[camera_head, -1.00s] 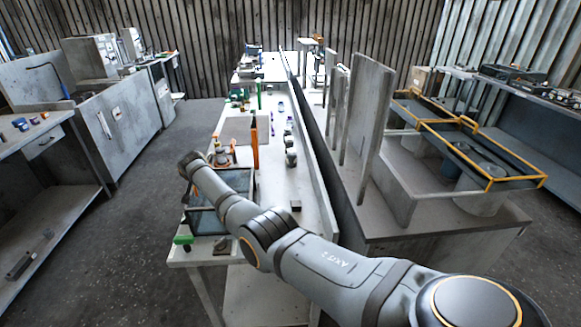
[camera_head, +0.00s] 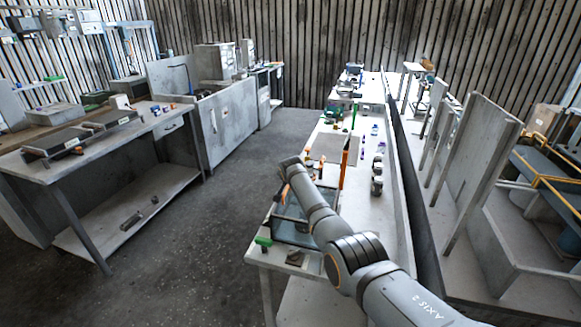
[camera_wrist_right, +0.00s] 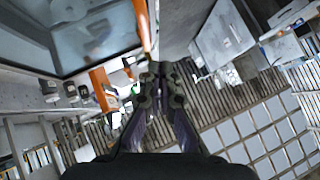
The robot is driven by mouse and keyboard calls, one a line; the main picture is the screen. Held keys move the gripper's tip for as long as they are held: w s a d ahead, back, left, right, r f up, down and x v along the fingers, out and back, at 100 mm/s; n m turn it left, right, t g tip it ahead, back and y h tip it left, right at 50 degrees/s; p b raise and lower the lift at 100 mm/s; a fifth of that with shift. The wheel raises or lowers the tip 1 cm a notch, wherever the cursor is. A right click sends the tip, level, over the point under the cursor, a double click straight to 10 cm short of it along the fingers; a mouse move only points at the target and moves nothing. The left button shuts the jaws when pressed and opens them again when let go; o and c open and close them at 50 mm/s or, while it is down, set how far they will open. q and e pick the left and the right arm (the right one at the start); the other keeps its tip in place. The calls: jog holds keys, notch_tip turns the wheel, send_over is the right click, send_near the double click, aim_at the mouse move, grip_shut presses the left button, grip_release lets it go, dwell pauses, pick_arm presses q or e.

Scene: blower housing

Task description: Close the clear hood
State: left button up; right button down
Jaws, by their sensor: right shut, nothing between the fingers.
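The clear hood (camera_head: 291,230) is a dark-framed see-through box at the near left end of the white bench, partly hidden behind my right arm. I cannot tell how far its lid is open. A dark-framed clear panel, apparently the hood (camera_wrist_right: 85,42), fills the upper left of the right wrist view. My right gripper (camera_wrist_right: 161,75) is shut and empty, just beyond the panel's lower right corner, near an orange bar (camera_wrist_right: 143,28). I cannot tell whether it touches the bar. In the head view the right gripper is hidden behind its wrist, above the hood. My left gripper is not in view.
An upright orange post (camera_head: 345,163) stands behind the hood on the white bench (camera_head: 352,215). A green part (camera_head: 263,241) lies at the bench's near left corner. Dark fittings (camera_head: 377,177) stand to the right. Open floor (camera_head: 190,265) lies to the left, before a grey workbench (camera_head: 50,180).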

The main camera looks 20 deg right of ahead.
jog(key=w+a+r+b+v, duration=0.1)
jog(key=v, duration=0.9)
jog(key=s+d+f+n+g, duration=0.2)
jog(key=s+f, duration=0.7)
jog(key=s, duration=0.1)
jog(key=s+d+f+n+g, duration=0.1)
jog(key=s+d+f+n, duration=0.1)
jog(key=s+f, duration=0.7)
jog(key=s+f+n+g+y, duration=0.1)
jog(key=s+f+n+g, duration=0.15)
jog(key=s, duration=1.05)
jog(key=s+f+n+g, duration=0.1)
jog(key=s+n, duration=0.2)
jog(key=s, duration=1)
jog(key=s+d+f+g, duration=0.1)
jog(key=s+f, duration=0.1)
jog(key=f, duration=1.2)
jog(key=s+d+f, duration=0.1)
jog(key=s+f, duration=0.1)
jog(key=f, duration=1.2)
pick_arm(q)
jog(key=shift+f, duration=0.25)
pick_arm(e)
jog(key=s+d+f+g, duration=0.1)
jog(key=s+f, duration=1.3)
jog(key=s, duration=0.3)
jog(key=shift+s+d+f, duration=0.15)
jog(key=shift+s+f, duration=0.15)
jog(key=shift+f, duration=0.1)
